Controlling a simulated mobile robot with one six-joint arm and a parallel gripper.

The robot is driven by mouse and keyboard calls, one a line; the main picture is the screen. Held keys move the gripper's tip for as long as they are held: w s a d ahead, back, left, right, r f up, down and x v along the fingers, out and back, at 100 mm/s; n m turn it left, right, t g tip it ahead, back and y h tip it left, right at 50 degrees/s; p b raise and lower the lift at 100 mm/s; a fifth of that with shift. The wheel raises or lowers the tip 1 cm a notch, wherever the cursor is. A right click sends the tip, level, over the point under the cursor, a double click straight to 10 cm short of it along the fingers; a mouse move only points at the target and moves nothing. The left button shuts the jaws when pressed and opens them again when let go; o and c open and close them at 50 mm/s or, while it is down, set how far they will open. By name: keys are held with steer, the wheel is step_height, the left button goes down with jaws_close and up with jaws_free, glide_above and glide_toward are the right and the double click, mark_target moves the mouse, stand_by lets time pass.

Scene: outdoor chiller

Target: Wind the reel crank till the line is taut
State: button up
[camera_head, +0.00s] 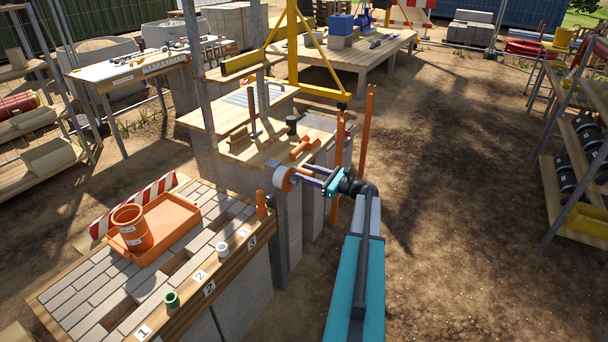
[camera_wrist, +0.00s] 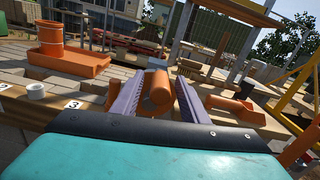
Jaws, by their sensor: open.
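A round orange drum with a pale face (camera_head: 284,178), which looks like the reel, is mounted by a grey post beside the brick-topped bench. My gripper (camera_head: 308,177) is just right of it with purple fingers. In the wrist view an orange cylinder (camera_wrist: 158,93) lies between the spread fingers, one on each side. The fingers are open; I cannot tell whether they touch it. I cannot tell whether this cylinder is the crank grip or the drum. No line can be made out.
An orange tray (camera_head: 178,222) with an orange bucket (camera_head: 131,226) stands on the brick-topped bench. Green (camera_head: 171,299) and white (camera_head: 222,249) cups sit by its numbered edge. An orange pipe piece (camera_head: 302,148) lies behind. Orange posts (camera_head: 366,140) rise beside my arm.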

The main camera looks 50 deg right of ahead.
jaws_close()
steer(key=shift+a, duration=0.55)
steer(key=shift+d, duration=0.6)
